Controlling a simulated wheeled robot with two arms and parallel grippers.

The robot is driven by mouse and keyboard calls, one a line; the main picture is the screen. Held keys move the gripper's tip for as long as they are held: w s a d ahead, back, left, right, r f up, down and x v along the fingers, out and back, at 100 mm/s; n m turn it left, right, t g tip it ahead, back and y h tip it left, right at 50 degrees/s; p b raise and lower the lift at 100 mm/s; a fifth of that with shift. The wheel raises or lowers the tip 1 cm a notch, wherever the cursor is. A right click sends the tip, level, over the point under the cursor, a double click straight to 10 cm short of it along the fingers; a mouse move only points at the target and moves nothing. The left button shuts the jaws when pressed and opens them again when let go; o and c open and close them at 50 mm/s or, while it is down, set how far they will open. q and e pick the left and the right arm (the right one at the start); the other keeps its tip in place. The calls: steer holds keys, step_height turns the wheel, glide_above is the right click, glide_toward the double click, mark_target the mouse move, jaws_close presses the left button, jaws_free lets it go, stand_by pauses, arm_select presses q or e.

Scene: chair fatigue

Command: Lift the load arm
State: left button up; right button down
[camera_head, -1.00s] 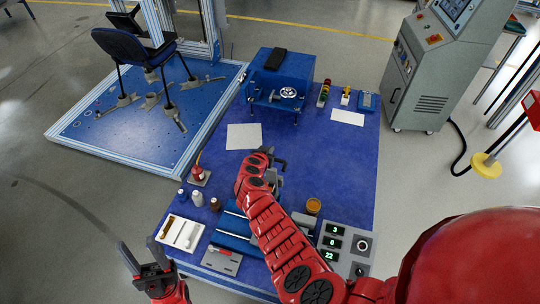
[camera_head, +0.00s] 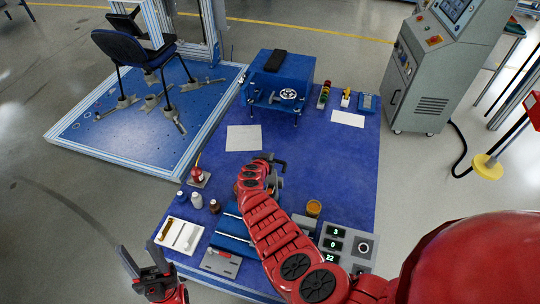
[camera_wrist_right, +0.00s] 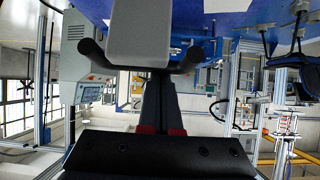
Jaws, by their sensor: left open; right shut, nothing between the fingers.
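In the right wrist view, a grey block (camera_wrist_right: 139,32) comes down from the top edge with a dark crossbar (camera_wrist_right: 185,60) at its end. It may be the load arm; I cannot tell for certain. My right gripper (camera_wrist_right: 159,80) is shut and empty, its fingertips just below the crossbar in the picture; contact cannot be told. In the head view, my right forearm hides most of that gripper and a grey and black fixture (camera_head: 277,180) on the blue table (camera_head: 335,165). My left gripper (camera_head: 138,250) is open and empty, left of the table's near edge.
A blue machine (camera_head: 283,75) stands at the table's back. A chair (camera_head: 135,48) stands on a rig at left.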

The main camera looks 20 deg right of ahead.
steer(key=shift+b, duration=0.45)
steer(key=s+b, duration=0.1)
steer(key=b, duration=0.2)
steer(key=s+a+t+h+b, duration=0.1)
steer(key=b, duration=0.2)
steer(key=s+a+f+t+b, duration=0.1)
steer(key=b, duration=0.2)
steer(key=shift+s+a, duration=0.2)
steer(key=shift+s, duration=0.05)
steer(key=shift+s+a+h+b, duration=0.1)
steer(key=shift+s+h+b, duration=0.15)
steer(key=shift+b, duration=0.2)
steer(key=shift+s+a+r, duration=0.1)
steer(key=shift+s+r, duration=0.05)
steer(key=shift+r, duration=0.05)
